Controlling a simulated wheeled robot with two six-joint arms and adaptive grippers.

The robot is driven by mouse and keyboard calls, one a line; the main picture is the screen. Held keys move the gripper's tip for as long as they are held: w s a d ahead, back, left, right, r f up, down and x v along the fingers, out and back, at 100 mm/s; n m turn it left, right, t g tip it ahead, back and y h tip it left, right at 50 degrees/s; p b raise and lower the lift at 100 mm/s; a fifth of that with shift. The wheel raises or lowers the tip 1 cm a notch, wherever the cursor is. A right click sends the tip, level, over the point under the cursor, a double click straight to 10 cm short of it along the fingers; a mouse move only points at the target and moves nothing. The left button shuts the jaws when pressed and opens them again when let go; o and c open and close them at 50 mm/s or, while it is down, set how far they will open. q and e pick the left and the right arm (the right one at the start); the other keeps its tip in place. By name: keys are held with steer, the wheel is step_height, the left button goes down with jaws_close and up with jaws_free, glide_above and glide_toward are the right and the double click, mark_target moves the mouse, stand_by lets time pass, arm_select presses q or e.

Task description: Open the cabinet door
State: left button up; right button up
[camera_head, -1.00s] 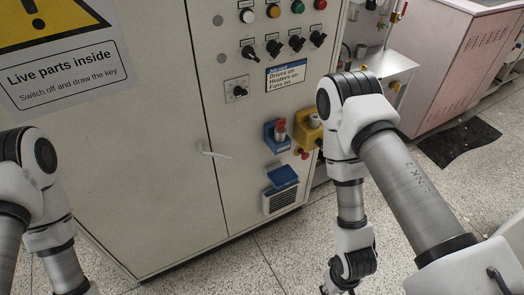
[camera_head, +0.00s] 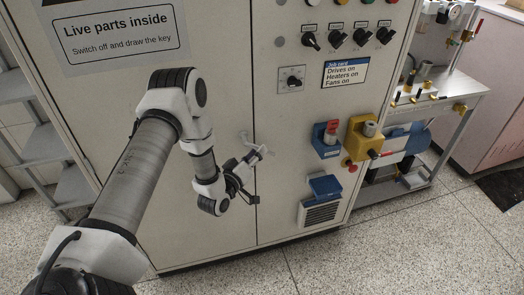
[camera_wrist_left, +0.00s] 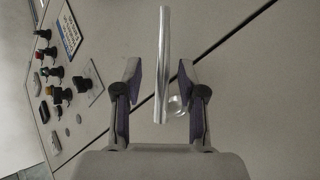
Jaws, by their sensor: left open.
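The cabinet door (camera_head: 105,105) is the large cream panel on the left of the cabinet. It looks closed, and its seam with the control panel is straight. A small metal handle (camera_head: 246,138) sits by that seam. My left gripper (camera_head: 262,153) is at the handle and partly covers it. In the left wrist view the handle bar (camera_wrist_left: 163,55) shows between the two open fingers of the left gripper (camera_wrist_left: 160,70), with a gap on both sides. The bar's mounting post (camera_wrist_left: 176,106) shows near the right finger. My right gripper is not in view.
The control panel (camera_head: 290,195) right of the seam carries knobs, a red switch on a blue box (camera_head: 325,148) and a yellow box (camera_head: 360,140). A metal shelf (camera_head: 45,145) stands at the left, a workbench (camera_head: 455,90) at the right. The speckled floor (camera_head: 385,250) in front is clear.

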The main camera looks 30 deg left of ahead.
arm_select(q)
steer(key=w, duration=0.3)
steer(key=shift+w+a+f, duration=0.1)
steer(key=shift+a+f, duration=0.05)
jaws_close()
